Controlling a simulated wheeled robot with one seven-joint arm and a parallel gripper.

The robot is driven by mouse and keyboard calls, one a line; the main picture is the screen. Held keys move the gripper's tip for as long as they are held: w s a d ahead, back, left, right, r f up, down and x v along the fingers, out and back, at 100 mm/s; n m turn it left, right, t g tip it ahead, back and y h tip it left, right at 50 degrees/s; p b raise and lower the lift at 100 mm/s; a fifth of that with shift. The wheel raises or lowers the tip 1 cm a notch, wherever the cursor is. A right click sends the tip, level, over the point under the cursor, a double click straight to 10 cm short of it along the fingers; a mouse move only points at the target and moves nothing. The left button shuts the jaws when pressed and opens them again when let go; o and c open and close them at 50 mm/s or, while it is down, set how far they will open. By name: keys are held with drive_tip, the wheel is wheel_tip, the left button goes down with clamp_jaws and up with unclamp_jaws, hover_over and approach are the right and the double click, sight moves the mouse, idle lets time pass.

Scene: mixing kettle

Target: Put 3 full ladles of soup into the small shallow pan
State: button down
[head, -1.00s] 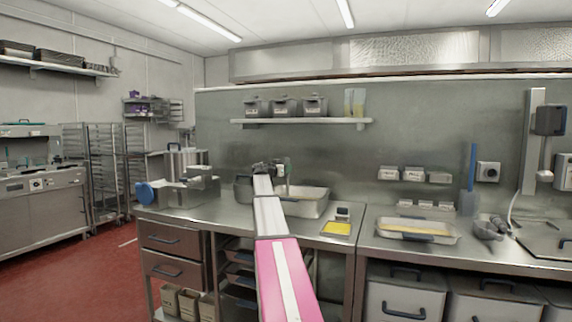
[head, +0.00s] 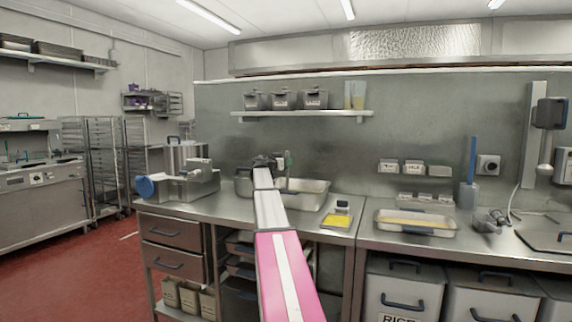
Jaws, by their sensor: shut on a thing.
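My pink-and-white arm reaches forward over the counter. My gripper (head: 268,163) is small and dark at its far end, shut on what looks like the ladle, whose thin upright handle (head: 288,162) shows beside it. The ladle's bowl is hidden. A grey pot (head: 243,187) stands just left of the gripper, partly behind the arm; its contents cannot be seen. A rectangular metal pan (head: 315,203) sits right of the arm, near the gripper. A shallow metal pan (head: 382,230) with something yellowish in it sits farther right. I cannot tell which is the small shallow pan.
A yellow-topped device (head: 338,221) lies between the two pans. A slicer-like machine (head: 180,187) and a tall metal pot (head: 187,157) stand at the left. A wall shelf (head: 300,114) with containers is above. A blue-handled tool (head: 471,165) stands at the right.

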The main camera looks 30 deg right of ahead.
wheel_tip(320, 180, up, 13)
drive_tip(key=shift+f, duration=0.2)
drive_tip(key=shift+r, duration=0.35)
idle(0.9)
